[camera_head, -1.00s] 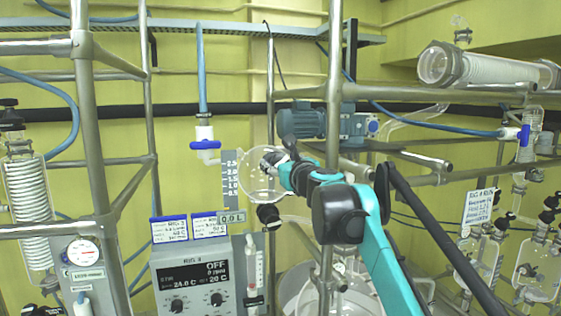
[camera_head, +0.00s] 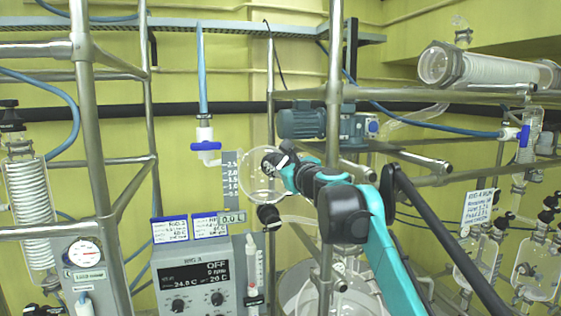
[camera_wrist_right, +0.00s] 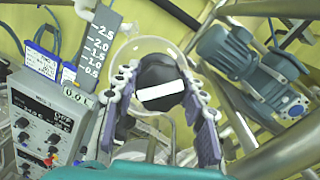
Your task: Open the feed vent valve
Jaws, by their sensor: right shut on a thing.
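In the head view my right gripper (camera_head: 273,160) is in front of the round clear glass vessel (camera_head: 262,190), at its upper right side. In the right wrist view the two fingers of my right gripper (camera_wrist_right: 161,100) stand on both sides of a black knob (camera_wrist_right: 158,76) with a white bar across it. The gripper is shut on this knob, which sits in front of the glass vessel (camera_wrist_right: 131,50). I cannot read a name on the knob, and the parts behind it are hidden. My left gripper is not in view.
A valve with a blue handle (camera_head: 205,146) hangs left of the vessel, beside a grey scale (camera_head: 231,178). A control box (camera_head: 207,270) stands below. A blue-grey motor (camera_head: 301,122) and metal frame poles (camera_head: 334,60) are close to my right arm.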

